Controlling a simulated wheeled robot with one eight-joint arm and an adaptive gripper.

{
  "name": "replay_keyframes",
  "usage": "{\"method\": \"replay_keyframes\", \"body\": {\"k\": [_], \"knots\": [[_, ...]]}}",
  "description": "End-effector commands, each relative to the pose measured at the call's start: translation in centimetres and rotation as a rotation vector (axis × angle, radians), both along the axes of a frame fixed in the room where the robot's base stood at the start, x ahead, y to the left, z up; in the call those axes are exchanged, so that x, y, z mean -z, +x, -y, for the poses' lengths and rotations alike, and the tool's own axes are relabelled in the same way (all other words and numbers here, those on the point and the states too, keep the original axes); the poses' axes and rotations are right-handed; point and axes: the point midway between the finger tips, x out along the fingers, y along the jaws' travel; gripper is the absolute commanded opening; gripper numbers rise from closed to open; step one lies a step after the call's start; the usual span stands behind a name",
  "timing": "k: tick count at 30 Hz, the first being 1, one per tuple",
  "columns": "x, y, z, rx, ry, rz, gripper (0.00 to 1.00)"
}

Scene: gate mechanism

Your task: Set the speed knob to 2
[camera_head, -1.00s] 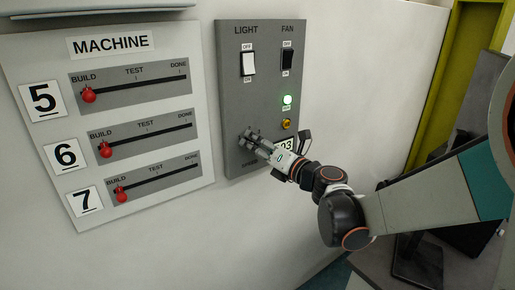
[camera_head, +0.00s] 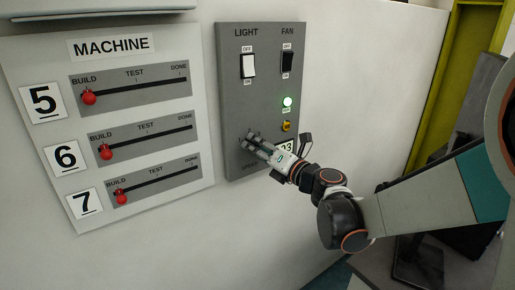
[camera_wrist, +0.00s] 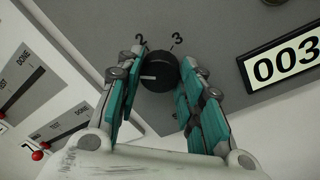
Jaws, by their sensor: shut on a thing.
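The speed knob (camera_wrist: 158,72) is round and black, with a white pointer mark on its face. In the wrist view the mark points left, below the printed 2 (camera_wrist: 140,39); the 3 (camera_wrist: 178,38) is above the knob to the right. My gripper (camera_wrist: 161,62) has one teal-padded finger on each side of the knob and is shut on it. The left finger covers the panel left of the knob. In the head view my gripper (camera_head: 251,141) is at the lower part of the grey panel (camera_head: 235,110) and hides the knob.
A 003 label (camera_wrist: 285,62) is right of the knob. The machine board (camera_head: 60,135) with red sliders stands left.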

Motion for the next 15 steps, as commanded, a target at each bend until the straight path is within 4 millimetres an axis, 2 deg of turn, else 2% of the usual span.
{"method": "replay_keyframes", "body": {"k": [15], "knots": [[0.18, 0.03, -0.02, 0.001, 0.365, -0.247, 0.11]]}}
